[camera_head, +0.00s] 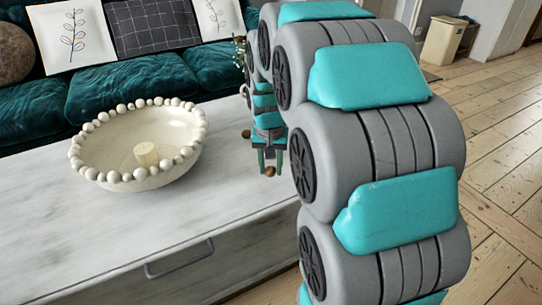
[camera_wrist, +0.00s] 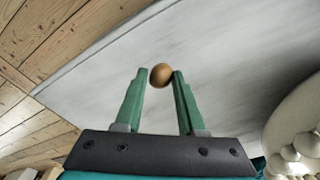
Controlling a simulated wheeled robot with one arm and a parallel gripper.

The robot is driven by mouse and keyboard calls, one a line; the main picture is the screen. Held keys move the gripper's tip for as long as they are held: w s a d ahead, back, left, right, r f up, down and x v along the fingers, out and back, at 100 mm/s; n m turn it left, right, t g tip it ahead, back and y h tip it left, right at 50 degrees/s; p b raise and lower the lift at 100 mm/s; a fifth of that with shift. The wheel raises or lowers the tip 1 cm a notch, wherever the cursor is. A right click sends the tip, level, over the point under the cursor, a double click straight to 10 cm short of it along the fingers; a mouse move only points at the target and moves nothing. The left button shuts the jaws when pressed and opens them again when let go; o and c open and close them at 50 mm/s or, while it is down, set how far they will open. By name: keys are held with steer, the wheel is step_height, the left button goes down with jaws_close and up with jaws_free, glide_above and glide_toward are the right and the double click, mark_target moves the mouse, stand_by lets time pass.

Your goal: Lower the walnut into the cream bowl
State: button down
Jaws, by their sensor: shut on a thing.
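The cream bowl (camera_head: 118,171) has a rim of round beads and stands on the pale grey table at the left in the head view. A short cream cylinder (camera_head: 146,154) is inside it. The bowl's beaded edge (camera_wrist: 291,151) also shows at the right of the wrist view. My gripper (camera_head: 270,168) is to the right of the bowl, over the table's edge area. Its green fingers (camera_wrist: 160,78) are shut on the brown, round walnut (camera_wrist: 161,75), held at the fingertips. The walnut also shows below the fingers in the head view (camera_head: 269,172).
The table (camera_head: 85,240) has a bare top in front of the bowl and a drawer with a metal handle (camera_head: 180,260). A dark green sofa (camera_head: 130,88) with cushions stands behind. A small plant (camera_head: 240,50) is partly hidden by my arm. Wooden floor lies at the right.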

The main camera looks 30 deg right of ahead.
steer(key=shift+s+a+r, duration=0.1)
steer(key=shift+s+a, duration=0.25)
steer(key=shift+s, duration=0.3)
steer(key=shift+a+r, duration=0.3)
steer(key=w+a+r+p, duration=0.4)
steer(key=w+a+r, duration=0.2)
steer(key=w+a, duration=0.4)
steer(key=w+a+r+p, duration=0.4)
steer(key=w+a+r, duration=0.3)
steer(key=w, duration=0.8)
steer(key=a, duration=0.3)
steer(key=shift+a, duration=0.15)
steer(key=shift+f+b, duration=2.35)
steer(key=shift+f, duration=3.9)
steer(key=shift+f, duration=0.65)
